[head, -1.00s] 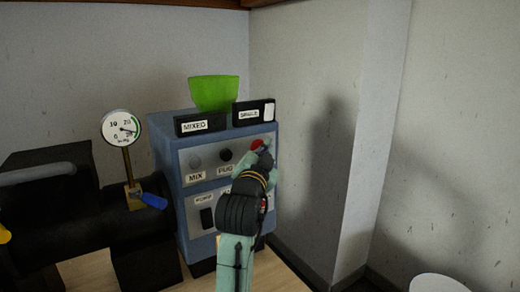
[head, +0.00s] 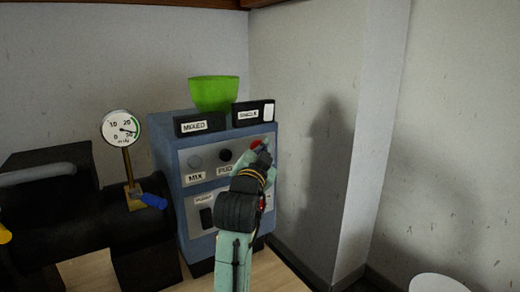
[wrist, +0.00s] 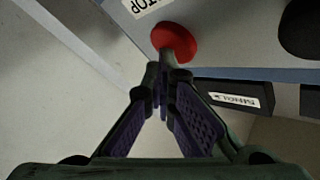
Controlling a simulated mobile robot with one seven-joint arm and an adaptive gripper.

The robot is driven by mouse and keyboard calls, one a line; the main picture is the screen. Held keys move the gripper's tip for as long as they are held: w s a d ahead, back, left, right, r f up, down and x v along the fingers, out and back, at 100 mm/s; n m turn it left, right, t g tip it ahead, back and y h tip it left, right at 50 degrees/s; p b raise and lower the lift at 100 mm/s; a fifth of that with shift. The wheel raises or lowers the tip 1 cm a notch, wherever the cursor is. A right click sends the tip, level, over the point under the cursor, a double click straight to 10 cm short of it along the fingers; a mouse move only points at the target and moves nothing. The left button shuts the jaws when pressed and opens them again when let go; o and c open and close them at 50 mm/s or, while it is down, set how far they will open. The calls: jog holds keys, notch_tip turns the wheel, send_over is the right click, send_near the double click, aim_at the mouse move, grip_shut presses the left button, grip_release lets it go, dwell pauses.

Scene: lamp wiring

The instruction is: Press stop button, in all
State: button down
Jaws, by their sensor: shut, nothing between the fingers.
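The red stop button (wrist: 176,41) sits on the grey panel of the blue machine, beside a label that reads "STOP" in the wrist view. In the head view the red button (head: 257,144) shows at the panel's upper right, partly hidden by my gripper (head: 265,147). In the wrist view my gripper (wrist: 161,72) is shut and empty, with its tips right at the button's lower edge. I cannot tell for certain whether the tips touch it.
The blue machine (head: 168,160) has a green hopper (head: 213,93) on top and a dark button (head: 225,155) left of the red one. A gauge (head: 120,128) and a black cylinder stand to the left. A wall corner is close on the right.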

jog(key=shift+a+f, duration=0.15)
jog(key=shift+a, duration=0.15)
jog(key=shift+s+d+f, duration=0.15)
jog(key=shift+s+d, duration=0.4)
jog(key=shift+s, duration=0.15)
jog(key=s+d, duration=0.1)
jog(key=s, duration=0.1)
jog(key=s+d, duration=0.2)
dwell(0.4)
dwell(0.4)
